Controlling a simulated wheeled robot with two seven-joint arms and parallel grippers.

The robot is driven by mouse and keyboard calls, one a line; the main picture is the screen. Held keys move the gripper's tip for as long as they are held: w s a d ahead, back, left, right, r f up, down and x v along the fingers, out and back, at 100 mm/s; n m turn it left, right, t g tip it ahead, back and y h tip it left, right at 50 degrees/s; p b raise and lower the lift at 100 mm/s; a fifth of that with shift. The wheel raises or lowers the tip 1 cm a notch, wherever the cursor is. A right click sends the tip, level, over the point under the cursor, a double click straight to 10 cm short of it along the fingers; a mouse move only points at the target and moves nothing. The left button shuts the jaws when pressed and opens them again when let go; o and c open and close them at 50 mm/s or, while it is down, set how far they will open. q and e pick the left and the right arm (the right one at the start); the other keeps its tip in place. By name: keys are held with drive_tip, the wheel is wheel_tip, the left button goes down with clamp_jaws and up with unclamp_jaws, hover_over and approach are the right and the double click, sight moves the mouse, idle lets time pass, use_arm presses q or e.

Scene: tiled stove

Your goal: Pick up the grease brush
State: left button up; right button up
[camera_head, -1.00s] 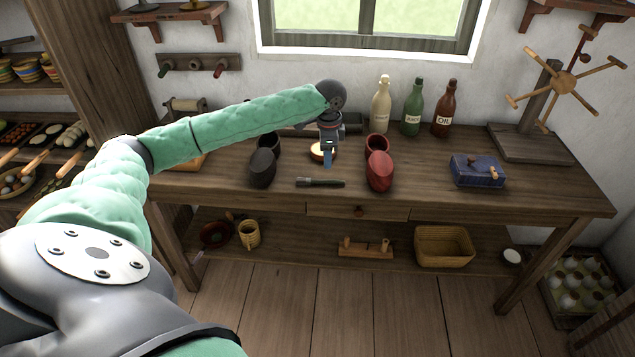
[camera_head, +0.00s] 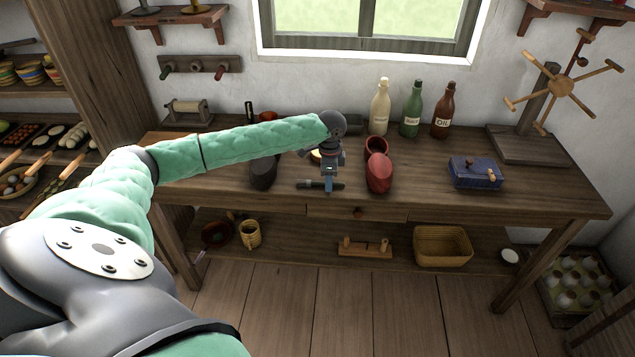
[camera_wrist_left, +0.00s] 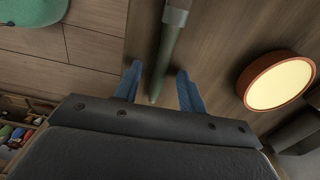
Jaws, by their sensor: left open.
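The grease brush (camera_head: 308,185) lies flat near the front edge of the workbench, its paler end to the left and its dark handle to the right. In the left wrist view, its green handle (camera_wrist_left: 166,50) runs down between my two blue fingers, with a grey-brown ferrule at the top edge. My left gripper (camera_head: 328,186) is over the brush from above, and its fingers hide part of the handle. It is open, with a finger on either side of the handle (camera_wrist_left: 157,72) and visible gaps. My right gripper is not in view.
A red shoe (camera_head: 379,172) stands right of the gripper and a black shoe (camera_head: 262,172) left. A round tin with pale contents (camera_wrist_left: 280,82) is close by. Several bottles (camera_head: 412,108) stand behind. A blue box (camera_head: 476,172) is farther right on the workbench (camera_head: 430,192).

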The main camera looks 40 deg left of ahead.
use_arm(q)
drive_tip(key=shift+f, duration=0.1)
clamp_jaws()
idle(0.3)
